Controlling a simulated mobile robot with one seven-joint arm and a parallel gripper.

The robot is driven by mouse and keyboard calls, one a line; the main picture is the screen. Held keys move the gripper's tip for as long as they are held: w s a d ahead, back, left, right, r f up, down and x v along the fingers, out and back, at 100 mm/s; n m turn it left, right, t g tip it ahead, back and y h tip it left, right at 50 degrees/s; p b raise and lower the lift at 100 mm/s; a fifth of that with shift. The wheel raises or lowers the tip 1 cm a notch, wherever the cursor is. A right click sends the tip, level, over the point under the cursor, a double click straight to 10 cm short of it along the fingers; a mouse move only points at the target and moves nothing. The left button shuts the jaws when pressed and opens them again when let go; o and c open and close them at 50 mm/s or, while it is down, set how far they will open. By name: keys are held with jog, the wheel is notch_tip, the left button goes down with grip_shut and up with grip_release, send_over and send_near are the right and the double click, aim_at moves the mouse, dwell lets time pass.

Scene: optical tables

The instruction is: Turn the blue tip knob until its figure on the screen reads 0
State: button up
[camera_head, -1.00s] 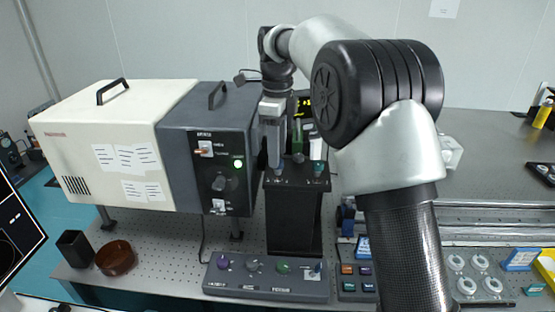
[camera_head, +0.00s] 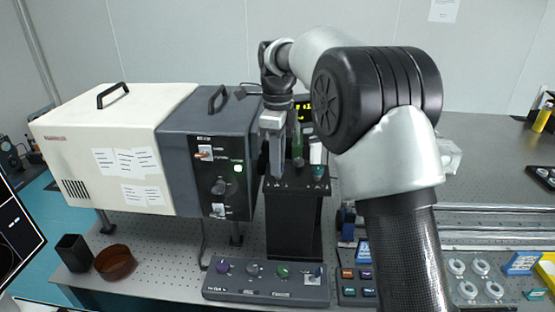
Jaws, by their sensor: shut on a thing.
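My gripper (camera_head: 276,168) points straight down at the left end of the black stand's top (camera_head: 297,185). Its jaws are shut on a small knob there. The jaws hide this knob, so I cannot make out its colour. A green-topped post (camera_head: 298,150) stands just right of the jaws, and a teal knob (camera_head: 319,171) sits at the stand's right end. A dark screen with yellow figures (camera_head: 304,109) shows behind my wrist. My arm partly covers it, and its figures are too small to read.
A large cream and grey box (camera_head: 110,145) stands close left of the gripper. A control box (camera_head: 265,289) with purple, grey and green knobs lies in front of the stand. A round brown dish (camera_head: 115,263) and a black cup (camera_head: 74,250) are at the front left.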

jog(key=shift+r+n+p, duration=0.15)
jog(key=shift+n+p, duration=0.8)
jog(key=shift+n, duration=0.05)
jog(key=n+p, duration=0.2)
jog(key=n, duration=0.1)
jog(key=shift+s+n, duration=0.1)
jog(key=shift+n, duration=0.2)
jog(key=n+p, duration=0.2)
jog(key=n, duration=0.1)
jog(key=shift+n, duration=0.3)
jog(key=n+p, duration=0.1)
jog(key=n, duration=0.2)
jog(key=shift+n, duration=0.3)
jog(key=n+p, duration=0.1)
jog(key=n, duration=0.2)
jog(key=shift+n, duration=0.3)
jog(key=n+p, duration=0.1)
jog(key=n, duration=0.2)
jog(key=shift+n, duration=0.4)
jog(key=n, duration=0.5)
jog(key=shift+d+n, duration=0.1)
jog(key=shift+n, duration=0.3)
